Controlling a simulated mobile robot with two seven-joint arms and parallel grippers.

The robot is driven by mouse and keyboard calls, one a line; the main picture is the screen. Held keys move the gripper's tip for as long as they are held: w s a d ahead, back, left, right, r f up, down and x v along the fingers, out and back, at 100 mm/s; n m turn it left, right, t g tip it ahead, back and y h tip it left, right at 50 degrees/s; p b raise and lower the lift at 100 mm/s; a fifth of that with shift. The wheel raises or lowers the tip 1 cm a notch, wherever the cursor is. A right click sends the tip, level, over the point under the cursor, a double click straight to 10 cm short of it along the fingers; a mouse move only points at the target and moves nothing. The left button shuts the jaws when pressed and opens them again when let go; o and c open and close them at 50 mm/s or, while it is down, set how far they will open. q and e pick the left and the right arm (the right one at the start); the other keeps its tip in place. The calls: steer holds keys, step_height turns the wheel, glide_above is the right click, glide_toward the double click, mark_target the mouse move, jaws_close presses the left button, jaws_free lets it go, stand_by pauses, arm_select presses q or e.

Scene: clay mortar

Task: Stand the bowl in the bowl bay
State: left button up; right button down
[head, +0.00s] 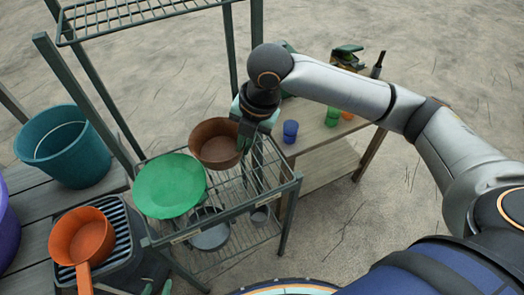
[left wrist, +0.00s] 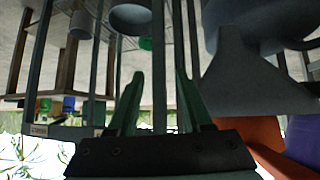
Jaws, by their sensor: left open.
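The brown bowl (head: 216,145) is at the wire rack's (head: 255,207) shelf, right of a green plate (head: 170,187), its opening facing up toward the head camera. My right gripper (head: 246,134) is shut on the bowl's right rim, coming from above; the arm hides part of that side. I cannot tell whether the bowl touches the shelf, and bay dividers are not clear. My left gripper (head: 157,287) is low at the bottom edge, below the rack's front. In the left wrist view its two green fingers (left wrist: 160,100) are apart with nothing between them.
An orange pan (head: 82,238) lies on a dark ribbed crate at left, near a teal bucket (head: 65,148). A grey pan (head: 209,232) is on the lower shelf. A wooden table with a blue cup (head: 290,131) and green cups stands right. Rack posts rise beside the bowl.

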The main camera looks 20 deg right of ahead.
steer(key=w+d+f, duration=0.1)
steer(key=d+f, duration=0.1)
steer(key=w+d+f, duration=0.1)
steer(key=d+f, duration=0.1)
steer(key=w+d+f, duration=0.1)
steer(key=d+f, duration=0.1)
steer(key=shift+d+f+b, duration=0.15)
steer(key=shift+f+b, duration=0.15)
steer(key=shift+w+d+f, duration=0.1)
steer(key=shift+f, duration=1.6)
steer(key=c, duration=1)
jaws_free()
steer(key=shift+f, duration=0.1)
steer(key=shift+c, duration=0.2)
steer(key=p+v, duration=0.1)
steer(key=v, duration=1.1)
